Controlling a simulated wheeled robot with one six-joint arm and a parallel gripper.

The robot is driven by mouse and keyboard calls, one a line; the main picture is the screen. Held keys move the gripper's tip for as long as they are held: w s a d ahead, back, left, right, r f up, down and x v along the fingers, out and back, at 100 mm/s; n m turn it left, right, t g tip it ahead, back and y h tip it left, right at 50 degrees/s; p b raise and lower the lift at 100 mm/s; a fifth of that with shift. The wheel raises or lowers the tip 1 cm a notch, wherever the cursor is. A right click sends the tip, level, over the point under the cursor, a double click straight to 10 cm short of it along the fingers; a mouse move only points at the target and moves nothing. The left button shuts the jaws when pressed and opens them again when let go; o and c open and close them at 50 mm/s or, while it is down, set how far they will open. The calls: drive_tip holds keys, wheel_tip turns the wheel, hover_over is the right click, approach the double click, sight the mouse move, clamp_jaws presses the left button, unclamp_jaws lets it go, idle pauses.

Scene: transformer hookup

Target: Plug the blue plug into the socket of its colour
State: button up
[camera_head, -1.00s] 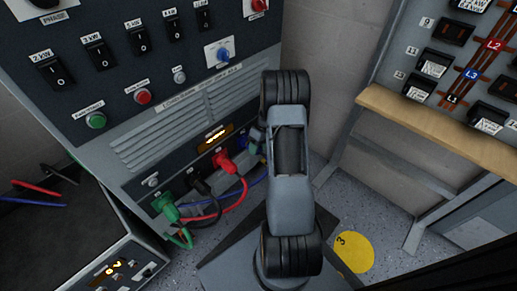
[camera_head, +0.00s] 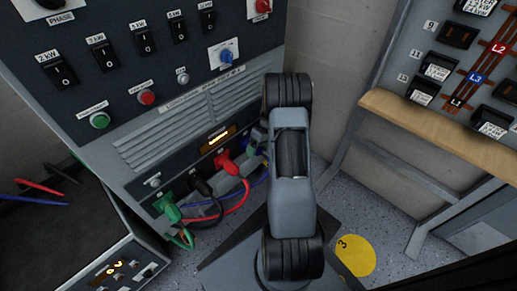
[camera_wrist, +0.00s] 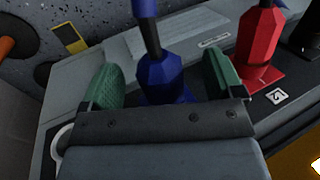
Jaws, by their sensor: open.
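The blue plug (camera_wrist: 163,78) stands between the green fingertips of my gripper (camera_wrist: 160,82) in the wrist view. The jaws are open, with a finger on each side of the plug. Its cable end points up in that picture. The plug's lower end is at the panel with the sockets, but my gripper's body hides part of it, so I cannot tell how deep it sits. In the head view, blue (camera_head: 243,141) shows at the right end of the socket row, mostly hidden by my arm.
The red plug (camera_wrist: 262,38) sits in its socket beside the blue one. A black plug (camera_head: 202,187) and a green plug (camera_head: 167,206) are farther left in the row, with cables hanging below. A wooden-edged bench (camera_head: 430,127) stands at the right.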

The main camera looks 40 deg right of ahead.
drive_tip(key=shift+r, duration=0.1)
drive_tip(key=p+v, duration=0.4)
drive_tip(key=v, duration=0.2)
drive_tip(key=shift+d+r, duration=0.25)
drive_tip(key=shift+r, duration=0.15)
idle(0.6)
drive_tip(key=s+p+v, duration=0.1)
drive_tip(key=p+v, duration=0.3)
drive_tip(key=v, duration=0.9)
drive_tip(key=shift+w+r+p, duration=0.35)
drive_tip(key=shift+w, duration=0.15)
drive_tip(key=shift+d, duration=0.15)
